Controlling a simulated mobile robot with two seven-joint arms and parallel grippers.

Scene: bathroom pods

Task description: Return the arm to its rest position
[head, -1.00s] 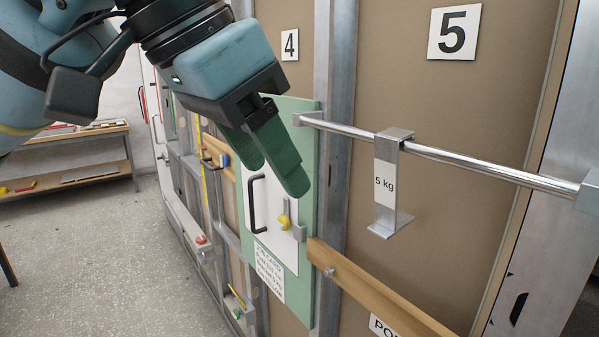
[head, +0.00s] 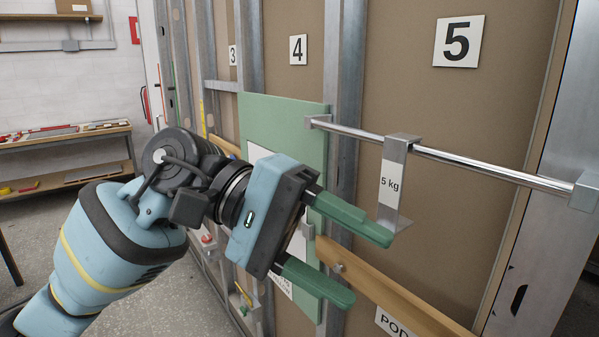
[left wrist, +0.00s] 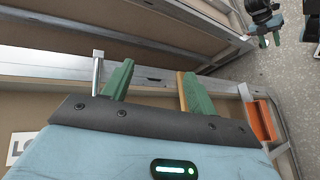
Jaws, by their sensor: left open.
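My left gripper (head: 368,262) reaches in from the left in the head view, its two green fingers spread apart with nothing between them. It is in front of the wall at pod 5. In the head view the upper finger overlaps the lower part of the silver 5 kg hook weight (head: 392,185); I cannot tell whether they touch. The weight hangs on a chrome rail (head: 480,165). In the left wrist view the open fingers (left wrist: 152,90) also show empty.
A green panel (head: 280,125) stands left of the rail and is partly hidden by my gripper. A wooden rail (head: 400,297) runs low along the wall. A wooden shelf unit (head: 70,140) stands at the far left. The grey floor (head: 45,220) is open there.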

